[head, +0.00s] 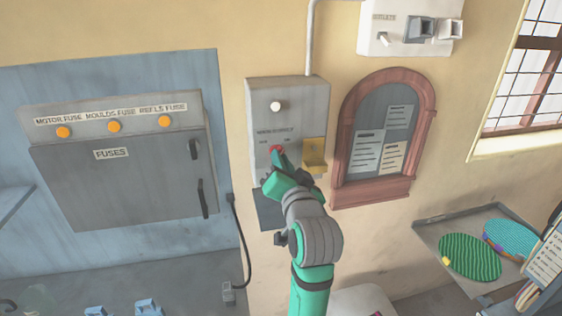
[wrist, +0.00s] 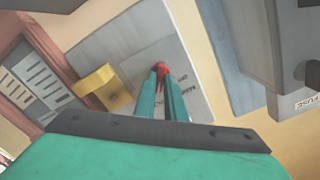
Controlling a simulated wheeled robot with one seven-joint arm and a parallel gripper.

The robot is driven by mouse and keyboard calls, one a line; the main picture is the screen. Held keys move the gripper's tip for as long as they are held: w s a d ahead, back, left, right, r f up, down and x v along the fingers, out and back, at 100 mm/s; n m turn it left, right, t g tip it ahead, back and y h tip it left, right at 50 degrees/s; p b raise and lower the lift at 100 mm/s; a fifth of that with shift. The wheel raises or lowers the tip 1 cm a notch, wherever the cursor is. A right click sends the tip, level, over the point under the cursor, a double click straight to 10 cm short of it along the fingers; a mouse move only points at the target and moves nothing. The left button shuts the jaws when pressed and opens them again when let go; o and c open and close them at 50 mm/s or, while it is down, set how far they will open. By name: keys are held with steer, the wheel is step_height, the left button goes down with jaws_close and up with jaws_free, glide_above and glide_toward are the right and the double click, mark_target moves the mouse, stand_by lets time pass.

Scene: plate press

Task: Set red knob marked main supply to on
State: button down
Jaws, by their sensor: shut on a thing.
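The red knob (head: 276,149) sits on a grey wall box (head: 312,105) under a label that appears to read main supply. My gripper (head: 280,158) is at the knob and shut on it, hiding much of it in the head view. In the wrist view the two green fingers (wrist: 161,80) close around the red knob (wrist: 161,69). Small markings stand beside the knob, but I cannot tell which one it points to. A white round lamp or button (head: 275,106) is above it on the same box.
A yellow bracket (head: 315,154) juts out close to the right of the knob. A fuse cabinet (head: 120,165) with orange lamps is at left. A wooden-framed notice board (head: 384,130) is at right. A tray (head: 430,238) with green and blue discs stands at lower right.

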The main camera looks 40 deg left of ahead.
steer(key=shift+f+m, duration=0.2)
steer(key=shift+m, duration=0.6)
steer(key=shift+a, duration=0.1)
steer(key=c, duration=1.8)
jaws_free()
steer(key=shift+r, duration=0.1)
steer(key=v, duration=1.1)
